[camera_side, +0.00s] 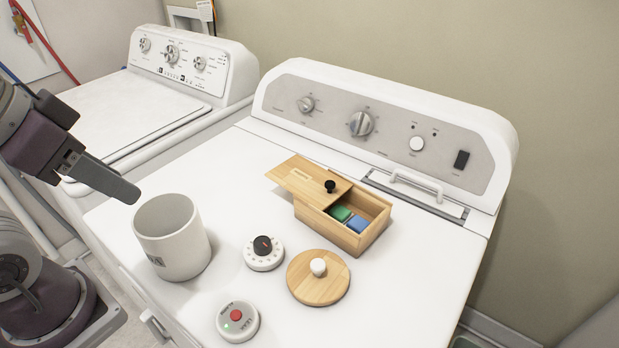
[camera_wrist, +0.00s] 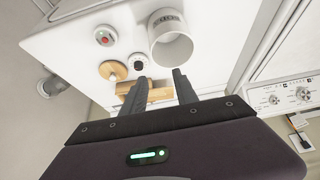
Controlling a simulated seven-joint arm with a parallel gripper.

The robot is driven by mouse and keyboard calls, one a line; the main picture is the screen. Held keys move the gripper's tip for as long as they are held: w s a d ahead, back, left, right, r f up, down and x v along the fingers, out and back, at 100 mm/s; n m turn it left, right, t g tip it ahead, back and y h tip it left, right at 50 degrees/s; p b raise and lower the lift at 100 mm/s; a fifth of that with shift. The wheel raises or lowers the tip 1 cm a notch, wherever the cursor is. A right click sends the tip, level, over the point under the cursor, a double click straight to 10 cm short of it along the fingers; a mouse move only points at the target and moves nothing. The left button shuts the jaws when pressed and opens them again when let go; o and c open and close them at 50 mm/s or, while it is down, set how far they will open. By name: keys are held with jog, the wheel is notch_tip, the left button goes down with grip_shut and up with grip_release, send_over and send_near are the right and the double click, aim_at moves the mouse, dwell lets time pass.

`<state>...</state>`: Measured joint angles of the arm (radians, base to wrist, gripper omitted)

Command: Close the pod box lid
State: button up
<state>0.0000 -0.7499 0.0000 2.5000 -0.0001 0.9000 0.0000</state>
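The wooden pod box (camera_side: 372,232) stands on the white washer top in the side view. Its flat wooden lid (camera_side: 303,178), with a black knob (camera_side: 330,186), is slid toward the left and overhangs that end. The right part of the box is uncovered, showing a green pod (camera_side: 340,212) and a blue pod (camera_side: 357,223). There, the fingers partly hide the wooden box.
A white canister (camera_side: 172,240) stands open between my gripper and the box. A dial timer (camera_side: 263,253), a round wooden lid with white knob (camera_side: 318,279) and a red-button device (camera_side: 238,321) lie in front. The control panel (camera_side: 385,125) rises behind the box.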

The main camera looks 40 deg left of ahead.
aim_at(313, 185)
jog(key=shift+w+d, duration=0.1)
jog(key=shift+w, duration=0.1)
jog(key=c, duration=0.3)
jog(key=w+n+g+h, duration=0.1)
jog(key=w+n, duration=0.1)
jog(key=w, duration=0.1)
jog(key=w+d+n+g+h, duration=0.1)
jog(key=w+n+g, duration=0.1)
jog(key=w, duration=0.1)
jog(key=w+d+n+g+h, duration=0.1)
jog(key=w+g, duration=0.1)
jog(key=shift+w+d+r+n+h, duration=0.2)
jog(key=shift+w+n+h, duration=0.1)
jog(key=shift+w+n, duration=0.1)
grip_shut()
jog(key=w+a+f+n+h, duration=0.4)
jog(key=w+f+n+h, duration=0.25)
jog(key=w, duration=0.45)
jog(key=w+a+f+n+h, duration=0.45)
jog(key=w+f+n, duration=0.2)
jog(key=w, duration=0.35)
jog(key=shift+h, duration=0.4)
jog(key=x, duration=1.4)
jog(key=shift+w+d, duration=0.2)
jog(key=shift+w, duration=0.05)
jog(key=d, duration=0.6)
jog(key=s+d, duration=0.1)
jog(key=d, duration=0.2)
jog(key=shift+d, duration=0.4)
jog(key=shift+a, duration=0.1)
